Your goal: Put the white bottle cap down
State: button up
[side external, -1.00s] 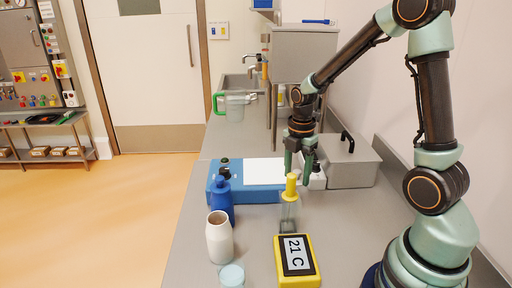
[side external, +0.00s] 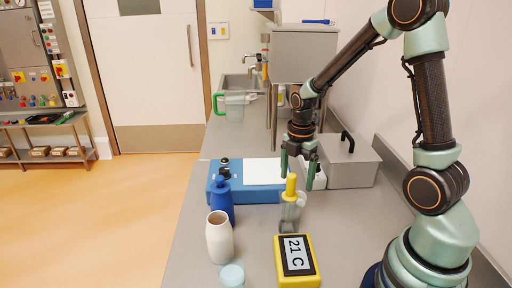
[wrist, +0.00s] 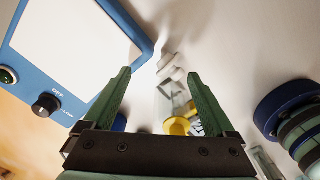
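My gripper (side external: 299,180) hangs over the counter, above and behind the clear bottle with a yellow top (side external: 290,208). Its two fingers are apart in the wrist view (wrist: 160,75), with nothing gripped between them. A small round white thing, which looks like the white bottle cap (side external: 301,199), shows below the fingers beside the yellow top. In the wrist view a pale shape beyond the fingertips (wrist: 177,76) may be the cap. I cannot tell whether it rests on anything. The white bottle (side external: 219,240) stands upright with its mouth uncovered.
A blue device with a white top plate (side external: 262,172) stands behind the bottles. A blue bottle (side external: 222,201), a pale blue lidded jar (side external: 232,275) and a yellow 21 C display (side external: 297,262) are nearby. A grey box (side external: 350,168) stands at the right.

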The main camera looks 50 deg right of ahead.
jog(key=shift+r, duration=0.1)
notch_tip(320, 180, up, 12)
jog(key=s+a+r+m+t, duration=0.2)
jog(key=a+m, duration=0.3)
jog(key=m, duration=0.4)
jog(key=s+a+r+m+t, duration=0.2)
jog(key=s+a+m+t, duration=0.1)
jog(key=m, duration=0.6)
jog(key=s+a, duration=0.1)
jog(key=a, duration=0.1)
jog(key=shift+a+r+t, duration=0.25)
jog(key=shift+a+t, duration=0.05)
